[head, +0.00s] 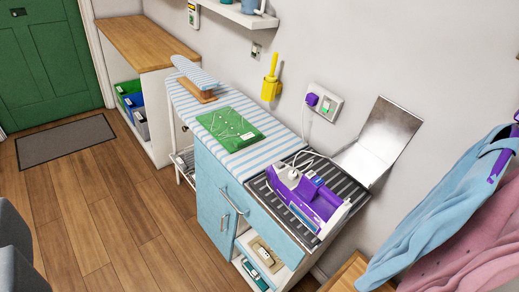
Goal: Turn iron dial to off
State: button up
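A purple and white iron (313,200) rests on a dark ribbed tray (339,184) at the right end of the ironing unit. A white rounded part (288,176) shows at its upper left end. I cannot make out which part is the dial or where it is set. A white cord runs from the iron up to a purple plug (312,99) in the wall socket (326,104). My gripper is not in view.
A striped ironing board (264,155) bears a green folded item (229,129) and a small sleeve board (196,73). A raised metal lid (380,140) stands behind the tray. Blue and pink clothes (437,208) hang at right. Wooden floor (111,215) is open at left.

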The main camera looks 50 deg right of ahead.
aim_at(292, 175)
jog(key=z, duration=0.25)
jog(key=i, duration=1.15)
jog(key=z, duration=0.5)
